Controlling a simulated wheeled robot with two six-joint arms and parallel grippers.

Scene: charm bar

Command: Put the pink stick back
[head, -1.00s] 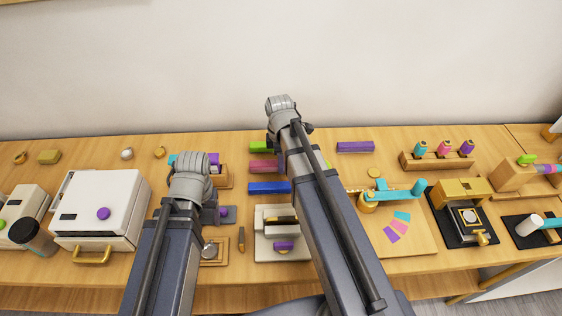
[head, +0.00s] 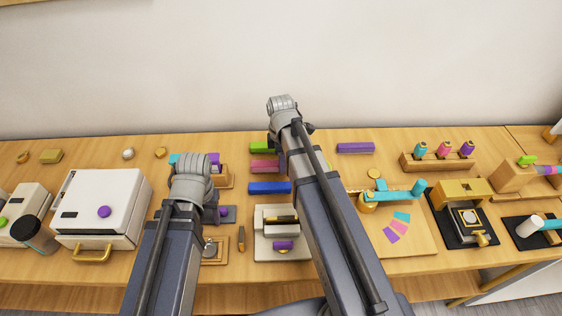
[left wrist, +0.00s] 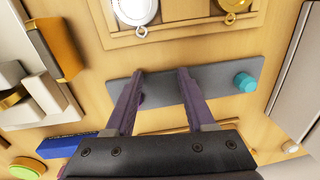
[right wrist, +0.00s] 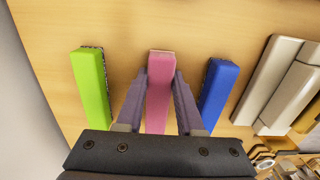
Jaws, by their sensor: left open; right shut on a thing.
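The pink stick (head: 265,166) lies between the green stick (head: 260,147) and the blue stick (head: 269,187) on the wooden table. In the right wrist view my right gripper (right wrist: 160,76) is shut on the pink stick (right wrist: 160,104), one finger along each side. The green stick (right wrist: 91,90) is to its left and the blue stick (right wrist: 217,92) to its right, both apart from it. I cannot tell whether the pink stick touches the table. My left gripper (left wrist: 160,76) is open and empty above a grey plate (left wrist: 219,84) with a teal knob (left wrist: 245,82).
A purple stick (head: 356,147) lies to the right of my right arm. A white press (head: 283,242) stands in front of the blue stick. A white box machine (head: 98,205) and a dark cup (head: 34,236) are at left. A rack of rollers (head: 437,162) stands at right.

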